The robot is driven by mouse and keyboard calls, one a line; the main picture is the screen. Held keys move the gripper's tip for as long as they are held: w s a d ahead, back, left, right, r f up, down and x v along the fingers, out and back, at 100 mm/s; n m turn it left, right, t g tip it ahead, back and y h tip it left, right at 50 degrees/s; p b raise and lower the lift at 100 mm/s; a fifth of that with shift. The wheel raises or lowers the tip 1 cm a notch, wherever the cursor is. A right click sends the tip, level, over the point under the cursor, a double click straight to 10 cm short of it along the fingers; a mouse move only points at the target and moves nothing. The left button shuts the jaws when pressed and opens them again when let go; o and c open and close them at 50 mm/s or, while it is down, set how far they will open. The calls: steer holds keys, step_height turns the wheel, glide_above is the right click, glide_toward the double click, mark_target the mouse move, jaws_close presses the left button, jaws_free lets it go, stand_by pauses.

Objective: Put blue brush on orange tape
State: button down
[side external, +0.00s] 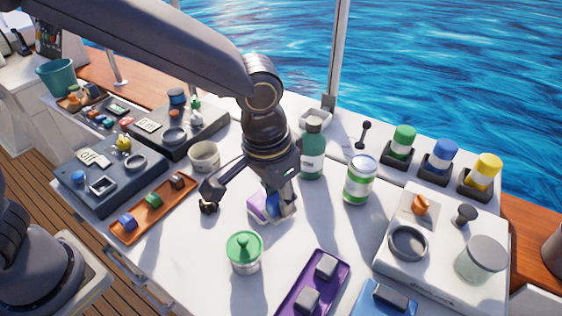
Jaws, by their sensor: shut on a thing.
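My gripper (281,210) points down over the middle of the white table. It is shut on a small blue object (272,204), largely hidden by the fingers, which I take as the blue brush. A light purple block (257,206) lies right beside it on the left; I cannot tell whether they touch. No roll of orange tape is clearly recognisable. A small orange piece (420,204) sits on the white unit at the right, and an orange tray (155,210) with small blocks lies at the left.
A green-lidded jar (244,252) stands in front of my gripper. A green bottle (312,150) and a green-white can (359,179) stand behind it to the right. A purple tray (315,285) lies at the front. Dark control boxes (110,178) fill the left.

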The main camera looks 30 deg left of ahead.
steer(key=w+a+r+n, duration=0.2)
steer(key=w+a, duration=0.2)
steer(key=a, duration=0.7)
steer(key=w+a+r+n, duration=0.15)
steer(key=w+a, duration=0.35)
steer(key=a, duration=0.5)
steer(key=shift+y, duration=0.3)
steer(key=w+f, duration=0.2)
steer(key=w, duration=0.2)
steer(key=w+f, duration=0.3)
steer(key=w, duration=0.1)
steer(key=w+f, duration=0.3)
steer(key=w, duration=0.1)
steer(key=shift+w+d+f, duration=0.15)
steer(key=shift+d+f, duration=0.05)
steer(key=shift+w+f, duration=0.6)
steer(key=shift+f, duration=1.6)
